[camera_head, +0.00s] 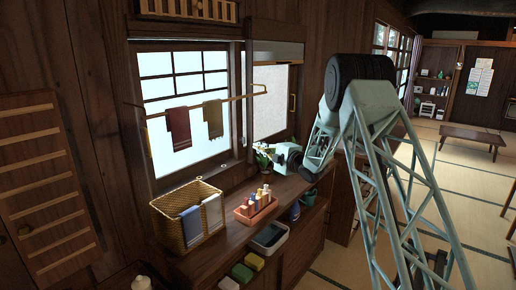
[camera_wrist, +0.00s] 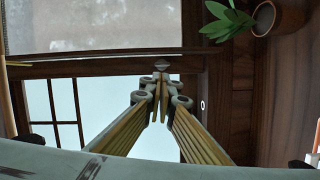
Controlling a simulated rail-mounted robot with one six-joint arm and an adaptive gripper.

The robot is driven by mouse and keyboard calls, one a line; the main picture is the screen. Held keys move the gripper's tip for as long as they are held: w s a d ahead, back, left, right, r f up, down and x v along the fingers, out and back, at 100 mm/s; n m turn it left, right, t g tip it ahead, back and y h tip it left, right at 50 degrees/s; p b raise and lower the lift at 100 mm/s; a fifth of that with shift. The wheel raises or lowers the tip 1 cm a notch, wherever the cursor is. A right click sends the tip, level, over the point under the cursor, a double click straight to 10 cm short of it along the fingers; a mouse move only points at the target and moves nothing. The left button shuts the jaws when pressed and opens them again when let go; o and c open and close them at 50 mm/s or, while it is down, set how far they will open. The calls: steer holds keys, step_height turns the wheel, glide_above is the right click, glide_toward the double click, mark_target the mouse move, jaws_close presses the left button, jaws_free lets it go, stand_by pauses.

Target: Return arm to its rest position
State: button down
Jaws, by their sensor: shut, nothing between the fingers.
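My arm reaches from the right of the head view over the wooden counter (camera_head: 180,266). My gripper (camera_head: 257,148) is small there, in front of the window wall and above the counter, close to a green plant (camera_head: 262,163). In the wrist view my gripper (camera_wrist: 160,68) is shut, its yellow-sided fingers meeting at the tips with nothing between them. The window fills much of the view behind it.
Towels (camera_head: 178,130) hang on a rail by the window. A potted plant (camera_wrist: 276,17) is at upper right in the wrist view. Tatami floor (camera_head: 455,175) lies open at right.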

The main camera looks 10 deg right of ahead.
steer(key=s+d+r+m+h, duration=0.3)
steer(key=s+r, duration=0.1)
steer(key=r, duration=0.3)
steer(key=s+d+r+m+h, duration=0.2)
steer(key=s+d+r+m, duration=0.15)
steer(key=r, duration=0.25)
steer(key=s+d+r+m+g+h, duration=0.2)
steer(key=s+r+m, duration=0.15)
steer(key=s, duration=0.65)
steer(key=s+d+r+m+g+h, duration=0.15)
steer(key=s+r, duration=0.25)
steer(key=s, duration=0.6)
steer(key=s+a+f+m+g, duration=0.1)
steer(key=s+f+m+g, duration=0.1)
steer(key=s, duration=1.8)
steer(key=s+a+f+m+g, duration=0.1)
steer(key=s+f+m+g, duration=0.2)
steer(key=s, duration=1.7)
steer(key=s+a+f+m+g, duration=0.1)
steer(key=s+m, duration=0.5)
steer(key=s, duration=1.4)
steer(key=shift+s+f+g+p, duration=0.25)
steer(key=shift+f+g+p, duration=0.1)
steer(key=shift+f+g, duration=0.5)
steer(key=c, duration=3.4)
jaws_free()
steer(key=shift+h, duration=0.25)
